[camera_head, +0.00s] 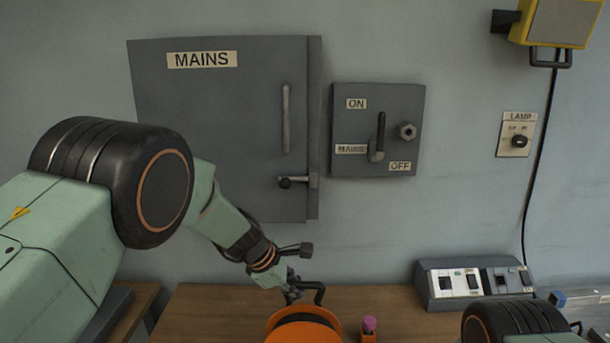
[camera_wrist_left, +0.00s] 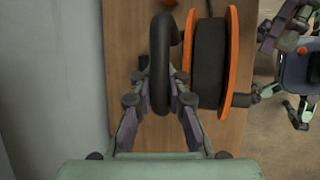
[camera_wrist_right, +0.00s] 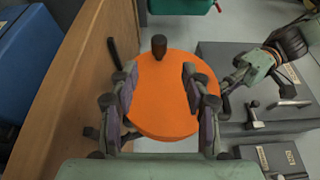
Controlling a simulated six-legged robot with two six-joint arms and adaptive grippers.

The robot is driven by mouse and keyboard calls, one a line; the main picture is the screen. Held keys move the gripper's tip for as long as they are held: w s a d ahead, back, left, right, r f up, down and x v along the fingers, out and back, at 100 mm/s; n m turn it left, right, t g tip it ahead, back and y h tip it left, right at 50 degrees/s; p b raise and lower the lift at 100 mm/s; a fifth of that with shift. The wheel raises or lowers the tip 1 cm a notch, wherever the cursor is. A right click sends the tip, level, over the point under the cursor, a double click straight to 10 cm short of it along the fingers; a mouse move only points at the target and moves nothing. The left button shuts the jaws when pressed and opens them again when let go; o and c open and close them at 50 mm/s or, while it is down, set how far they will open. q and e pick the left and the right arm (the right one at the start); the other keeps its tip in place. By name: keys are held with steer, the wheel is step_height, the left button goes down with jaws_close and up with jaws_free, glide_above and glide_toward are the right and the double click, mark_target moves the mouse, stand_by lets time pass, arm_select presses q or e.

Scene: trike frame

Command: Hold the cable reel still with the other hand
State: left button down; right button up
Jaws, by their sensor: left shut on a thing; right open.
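The cable reel (camera_head: 298,331) has orange flanges and stands on the wooden bench, partly cut off by the lower edge of the head view. Its black drum (camera_wrist_left: 208,65) and flanges show edge-on in the left wrist view. My left gripper (camera_head: 298,290) is shut on the black handle (camera_wrist_left: 160,65) beside the reel, with a finger on each side. In the right wrist view one orange flange (camera_wrist_right: 172,98) faces me, with a dark knob (camera_wrist_right: 159,46) at its rim. My right gripper (camera_wrist_right: 157,78) is open, its fingers spread before the flange; contact cannot be told.
A pink-topped object (camera_head: 369,325) stands just right of the reel. A grey switch box (camera_head: 470,283) sits further right on the bench (camera_head: 220,305). The MAINS cabinet (camera_head: 225,130) and the ON/OFF switch panel (camera_head: 378,130) are on the wall behind.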

mark_target(303, 338)
arm_select(q)
steer(key=shift+s+f, duration=0.2)
steer(key=shift+f, duration=0.15)
arm_select(e)
steer(key=shift+x, duration=5.95)
steer(key=shift+r, duration=0.1)
steer(key=c, duration=0.9)
steer(key=shift+w+r, duration=0.2)
steer(key=shift+r, duration=0.6)
steer(key=shift+s+r, duration=0.1)
steer(key=shift+r, duration=0.45)
steer(key=shift+d+r, duration=0.25)
steer(key=shift+r, duration=0.35)
steer(key=shift+d+r, duration=0.25)
steer(key=shift+r, duration=0.35)
